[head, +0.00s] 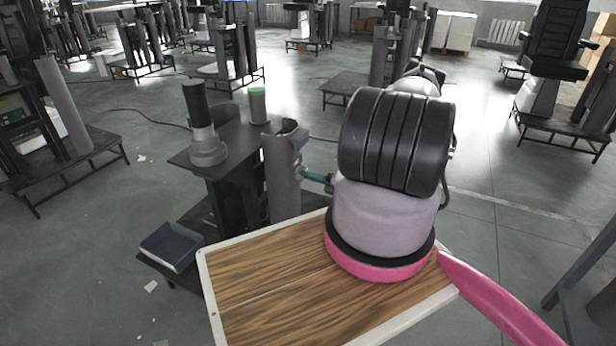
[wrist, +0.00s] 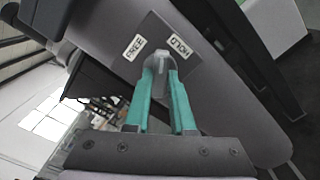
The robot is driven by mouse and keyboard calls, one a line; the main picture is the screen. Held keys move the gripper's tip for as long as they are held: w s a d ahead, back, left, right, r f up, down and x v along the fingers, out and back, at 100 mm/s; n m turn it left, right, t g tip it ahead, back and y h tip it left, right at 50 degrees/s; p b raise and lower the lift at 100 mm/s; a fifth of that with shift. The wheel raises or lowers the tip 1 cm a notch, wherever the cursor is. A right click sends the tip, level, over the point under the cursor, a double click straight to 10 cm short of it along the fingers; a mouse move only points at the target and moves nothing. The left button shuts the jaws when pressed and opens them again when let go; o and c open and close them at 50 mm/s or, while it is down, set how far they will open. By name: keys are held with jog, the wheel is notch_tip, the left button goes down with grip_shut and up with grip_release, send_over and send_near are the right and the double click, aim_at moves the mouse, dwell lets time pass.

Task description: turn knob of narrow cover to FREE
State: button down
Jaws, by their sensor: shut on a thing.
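The narrow cover (head: 282,185) is a tall grey curved shell standing on the dark stand. In the wrist view, its grey face (wrist: 105,25) carries a dark plate with a FREE label (wrist: 134,47) on the left and a LOCK label (wrist: 179,46) on the right. A grey knob (wrist: 158,63) sits between and just below the labels. My gripper (wrist: 160,82) has teal fingers closed on the knob from both sides. The knob's pointing direction is unclear. In the head view, my gripper (head: 328,182) reaches the cover's right side; the knob is hidden there.
A dark stand (head: 235,145) bears a column with a black top (head: 196,105) and a green-topped cylinder (head: 257,105). Other stands fill the background. Open floor (head: 90,220) lies left.

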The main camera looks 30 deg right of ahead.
jog(key=n, duration=1)
jog(key=shift+n, duration=0.6)
jog(key=c, duration=0.8)
grip_release()
jog(key=shift+o, duration=0.2)
jog(key=v, duration=1.1)
jog(key=shift+w, duration=0.1)
